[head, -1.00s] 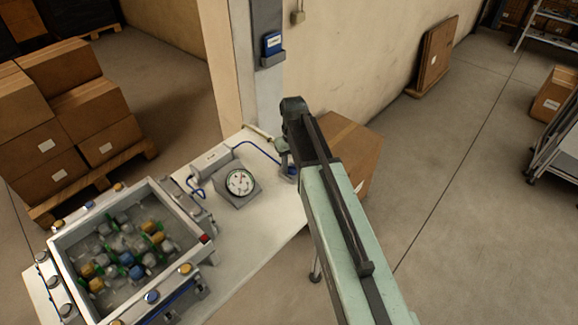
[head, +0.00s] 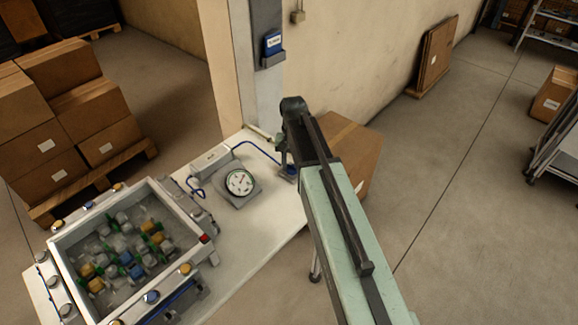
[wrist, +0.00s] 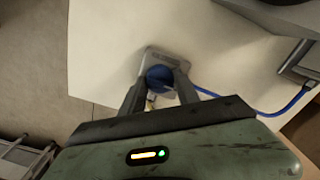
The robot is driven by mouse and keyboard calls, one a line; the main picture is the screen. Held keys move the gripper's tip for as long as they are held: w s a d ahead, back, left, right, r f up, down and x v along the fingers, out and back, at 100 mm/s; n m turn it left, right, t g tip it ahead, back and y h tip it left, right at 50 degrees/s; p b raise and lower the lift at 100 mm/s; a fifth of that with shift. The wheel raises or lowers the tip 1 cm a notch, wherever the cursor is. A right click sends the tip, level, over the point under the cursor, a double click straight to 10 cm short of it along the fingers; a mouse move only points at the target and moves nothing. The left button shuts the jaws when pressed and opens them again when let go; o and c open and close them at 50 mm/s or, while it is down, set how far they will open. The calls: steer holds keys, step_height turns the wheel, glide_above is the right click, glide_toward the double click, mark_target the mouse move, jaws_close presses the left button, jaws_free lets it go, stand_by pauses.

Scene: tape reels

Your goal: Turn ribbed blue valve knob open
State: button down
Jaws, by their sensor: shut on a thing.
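The blue valve knob (wrist: 159,77) sits on a small grey base plate (wrist: 170,55) on the white table, seen in the wrist view. My gripper (wrist: 160,82) is around it, with one finger on each side, shut on the knob. In the head view my arm reaches over the table's right end, and my gripper (head: 288,160) is partly hidden behind the arm's end. A bit of blue (head: 291,171) shows at the valve there. The knob's ribs are too small to make out.
A round gauge (head: 239,182) stands on the white table (head: 262,220), left of my arm. A blue hose (head: 255,149) runs to the valve. A cardboard box (head: 357,150) is behind my arm.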

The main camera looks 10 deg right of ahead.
mark_target(293, 166)
steer(key=shift+s, duration=0.15)
steer(key=c, duration=0.9)
jaws_free()
steer(key=shift+r, duration=0.15)
step_height(293, 166, up, 8)
steer(key=p, duration=0.8)
steer(key=shift+f, duration=0.25)
